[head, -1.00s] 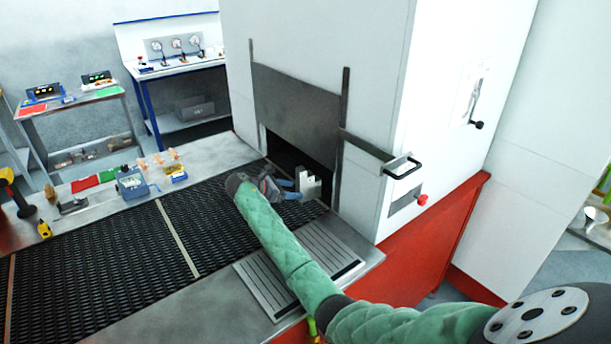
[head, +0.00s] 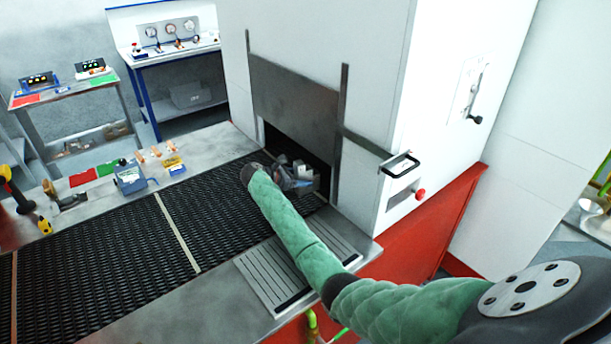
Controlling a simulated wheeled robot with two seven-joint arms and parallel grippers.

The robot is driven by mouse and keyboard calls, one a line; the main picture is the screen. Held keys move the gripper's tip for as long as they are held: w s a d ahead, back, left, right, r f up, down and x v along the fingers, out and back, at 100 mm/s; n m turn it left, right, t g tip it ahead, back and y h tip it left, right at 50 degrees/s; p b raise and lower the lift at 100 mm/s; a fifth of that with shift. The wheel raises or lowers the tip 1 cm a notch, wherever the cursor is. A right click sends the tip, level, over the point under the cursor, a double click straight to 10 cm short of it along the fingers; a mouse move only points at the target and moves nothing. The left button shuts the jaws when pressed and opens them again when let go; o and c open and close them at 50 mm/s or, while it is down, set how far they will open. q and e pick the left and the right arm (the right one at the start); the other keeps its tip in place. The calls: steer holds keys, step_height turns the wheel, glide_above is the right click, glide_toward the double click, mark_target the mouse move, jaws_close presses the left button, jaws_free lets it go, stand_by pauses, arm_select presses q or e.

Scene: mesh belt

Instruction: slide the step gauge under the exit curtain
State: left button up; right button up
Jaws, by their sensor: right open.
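The grey exit curtain (head: 295,105) hangs flat on the white furnace housing, with a dark opening below its lower edge. My right gripper (head: 299,180) is at the mouth of this opening, low over the black mesh belt, its arm reaching in from the lower right. It is open. A small pale block, which looks like the step gauge (head: 301,168), shows just beyond the fingers in the shadow of the opening. The gripper partly hides it, so I cannot tell whether they touch. My left gripper is out of view.
The mesh belt (head: 100,245) runs left from the opening and is clear. A slotted plate (head: 272,278) lies in front of it. A blue-grey box (head: 130,180) and small tools stand on the metal ledge behind. A handle (head: 400,164) juts out right of the opening.

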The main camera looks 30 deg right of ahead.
steer(key=shift+p+x, duration=0.35)
steer(key=shift+x, duration=0.75)
steer(key=shift+f, duration=0.1)
steer(key=shift+c, duration=0.4)
jaws_close()
